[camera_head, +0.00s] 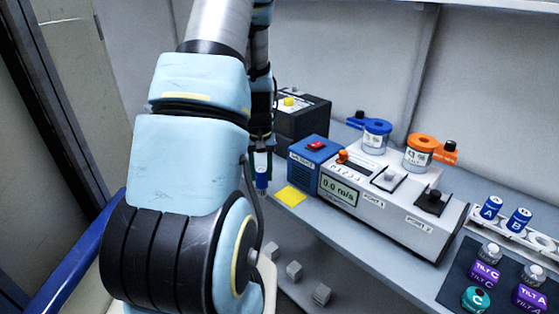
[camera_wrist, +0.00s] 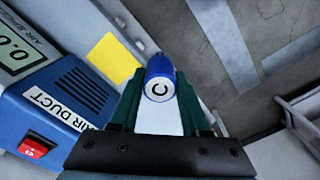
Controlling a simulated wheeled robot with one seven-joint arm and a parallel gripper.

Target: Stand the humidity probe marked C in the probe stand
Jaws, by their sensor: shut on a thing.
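The humidity probe marked C (camera_wrist: 159,84) has a blue end with a white label and a white body. My gripper (camera_wrist: 160,110) is shut on it, with a dark green finger on each side. In the head view the probe (camera_head: 262,171) hangs below my gripper (camera_head: 262,150), upright or nearly so, left of the bench instruments. The white probe stand (camera_head: 503,227) is at the right edge, partly cut off. It holds blue probe A (camera_head: 489,207) and another blue probe (camera_head: 519,219); open holes show to their right. My gripper is far from the stand.
A grey instrument (camera_head: 410,222) with a blue air duct unit (camera_head: 312,160) lies between probe and stand. A yellow square (camera_head: 291,196) marks the bench.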

